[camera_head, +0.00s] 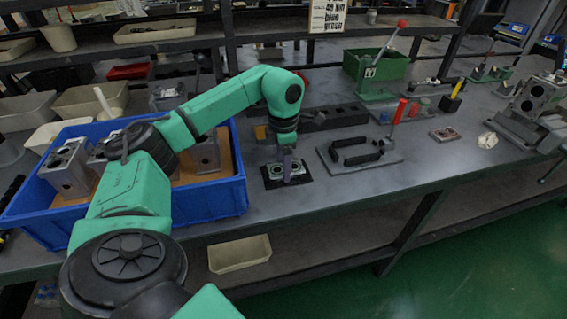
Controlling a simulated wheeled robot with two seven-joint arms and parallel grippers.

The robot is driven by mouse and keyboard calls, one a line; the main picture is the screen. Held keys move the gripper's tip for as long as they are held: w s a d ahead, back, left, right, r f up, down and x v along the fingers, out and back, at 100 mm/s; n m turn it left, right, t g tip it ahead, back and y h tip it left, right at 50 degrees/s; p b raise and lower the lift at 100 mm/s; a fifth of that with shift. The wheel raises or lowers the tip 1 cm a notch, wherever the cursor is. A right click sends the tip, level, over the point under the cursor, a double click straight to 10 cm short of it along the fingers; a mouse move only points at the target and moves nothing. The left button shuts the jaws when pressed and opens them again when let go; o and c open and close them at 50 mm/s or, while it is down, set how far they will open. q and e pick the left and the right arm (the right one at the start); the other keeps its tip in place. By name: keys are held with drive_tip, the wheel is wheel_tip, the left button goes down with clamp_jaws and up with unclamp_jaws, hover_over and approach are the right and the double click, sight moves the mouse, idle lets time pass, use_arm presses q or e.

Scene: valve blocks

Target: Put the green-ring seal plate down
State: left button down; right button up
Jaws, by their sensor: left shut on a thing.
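My left arm comes in from the left and reaches down over the workbench. Its gripper (287,178) points downward and is shut on the green-ring seal plate (276,171), a small light plate with ring openings. The plate is at a dark mat (304,179) near the bench's front edge; I cannot tell whether it touches the mat. The fingers hide part of the plate. My right gripper is not in view.
A blue bin (225,200) with grey valve blocks stands left of the gripper. A grey fixture plate (385,162) with black bars lies to the right. Another small plate (445,134) lies farther right. A long black block (335,117) sits behind.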

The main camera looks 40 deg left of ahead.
use_arm(q)
unclamp_jaws()
drive_tip(key=shift+r, duration=0.2)
wheel_tip(320, 180, up, 12)
drive_tip(key=shift+f+p, duration=0.1)
drive_tip(key=shift+p, duration=1.15)
